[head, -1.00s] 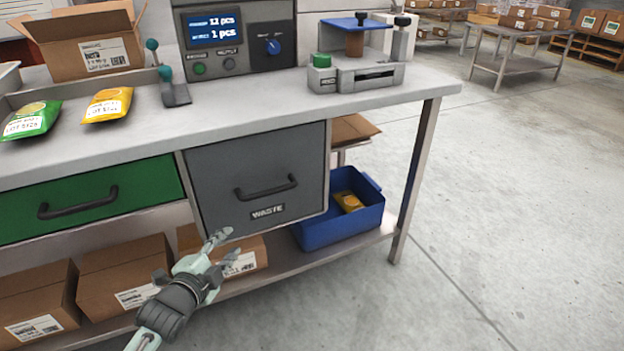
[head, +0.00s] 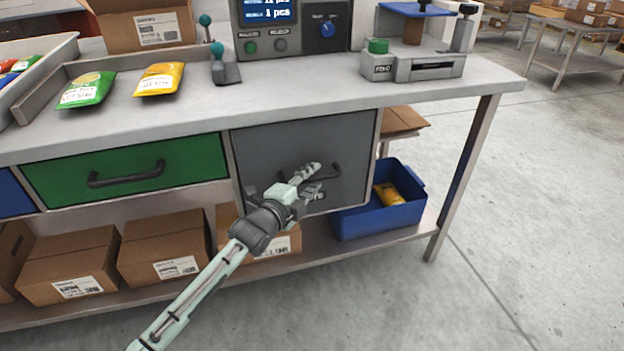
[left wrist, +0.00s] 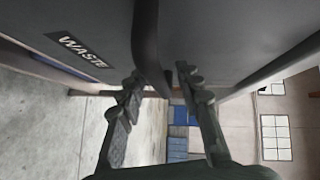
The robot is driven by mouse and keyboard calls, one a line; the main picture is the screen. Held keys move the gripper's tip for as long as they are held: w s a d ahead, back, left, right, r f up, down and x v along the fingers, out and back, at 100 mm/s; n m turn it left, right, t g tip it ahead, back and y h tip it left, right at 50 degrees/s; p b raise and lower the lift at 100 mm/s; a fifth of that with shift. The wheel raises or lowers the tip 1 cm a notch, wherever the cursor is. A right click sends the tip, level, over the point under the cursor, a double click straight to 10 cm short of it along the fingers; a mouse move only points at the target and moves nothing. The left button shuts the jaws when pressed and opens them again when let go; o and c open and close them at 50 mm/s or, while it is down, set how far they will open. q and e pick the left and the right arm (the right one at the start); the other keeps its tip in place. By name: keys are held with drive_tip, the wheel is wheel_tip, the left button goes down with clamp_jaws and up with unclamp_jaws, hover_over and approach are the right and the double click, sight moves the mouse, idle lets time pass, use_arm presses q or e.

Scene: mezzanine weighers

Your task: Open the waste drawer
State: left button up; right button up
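The waste drawer (head: 262,150) is a grey front under the worktop, flush with the bench and closed. Its dark bar handle (head: 337,172) is partly hidden behind my left gripper (head: 312,178). The left wrist view shows the drawer front (left wrist: 95,25) with its WASTE label (left wrist: 82,50). There the handle (left wrist: 147,45) runs between the two fingertips of my left gripper (left wrist: 162,80). The fingers are apart, with a gap on the right finger's side, so the gripper is open around the handle. My right gripper is in neither view.
A green drawer (head: 125,172) is left of the waste drawer. Cartons (head: 165,248) and a blue bin (head: 375,218) stand on the lower shelf. The worktop (head: 300,98) overhangs above.

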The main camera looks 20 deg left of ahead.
use_arm(q)
drive_tip(key=shift+c, duration=0.2)
clamp_jaws()
idle(0.4)
